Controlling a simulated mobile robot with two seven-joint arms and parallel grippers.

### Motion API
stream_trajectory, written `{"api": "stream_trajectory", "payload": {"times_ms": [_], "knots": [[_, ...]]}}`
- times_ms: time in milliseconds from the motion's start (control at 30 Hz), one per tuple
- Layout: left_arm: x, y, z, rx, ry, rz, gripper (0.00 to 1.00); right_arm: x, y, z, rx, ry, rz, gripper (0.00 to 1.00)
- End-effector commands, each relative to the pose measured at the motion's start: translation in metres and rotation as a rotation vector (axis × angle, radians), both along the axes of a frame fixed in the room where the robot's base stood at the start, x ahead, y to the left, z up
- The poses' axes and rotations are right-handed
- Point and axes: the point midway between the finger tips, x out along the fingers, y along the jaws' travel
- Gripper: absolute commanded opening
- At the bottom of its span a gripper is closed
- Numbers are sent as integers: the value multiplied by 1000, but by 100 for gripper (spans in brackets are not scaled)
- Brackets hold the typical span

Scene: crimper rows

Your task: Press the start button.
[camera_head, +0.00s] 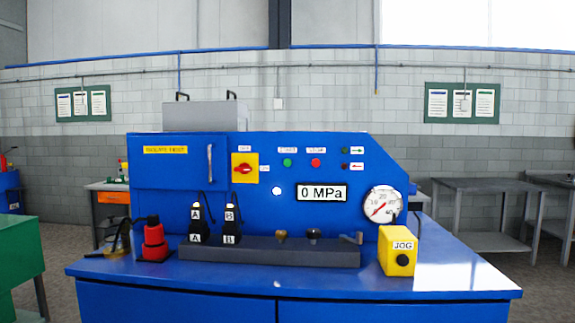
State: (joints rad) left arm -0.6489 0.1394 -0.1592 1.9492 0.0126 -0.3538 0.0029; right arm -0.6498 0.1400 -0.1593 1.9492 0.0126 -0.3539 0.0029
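The blue machine panel (262,205) stands upright at the back of the blue bench. A green round button (287,162) sits on it under a small white label that is hard to read but looks like "START". A red round button (316,162) is just to its right under a similar label. Left of them is a red rotary switch (243,169) on a yellow plate. The display (322,193) reads 0 MPa. Neither of my grippers shows in the head view.
The bench top (310,281) is clear along its front. On it stand a dark manifold (270,252), black couplers labelled A and B, a red cylinder (154,242) and a yellow JOG box (398,252). A round gauge (383,205) is at the panel's right. Grey tables (485,187) stand behind.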

Motion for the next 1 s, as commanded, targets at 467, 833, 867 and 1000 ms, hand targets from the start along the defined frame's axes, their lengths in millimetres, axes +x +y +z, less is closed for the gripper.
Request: {"api": "stream_trajectory", "payload": {"times_ms": [467, 833, 867, 1000], "knots": [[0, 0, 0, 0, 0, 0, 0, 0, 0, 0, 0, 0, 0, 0], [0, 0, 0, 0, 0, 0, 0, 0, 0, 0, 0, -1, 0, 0], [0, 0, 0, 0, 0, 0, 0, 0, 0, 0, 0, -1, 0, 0], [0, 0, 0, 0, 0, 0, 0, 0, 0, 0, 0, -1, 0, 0]]}}
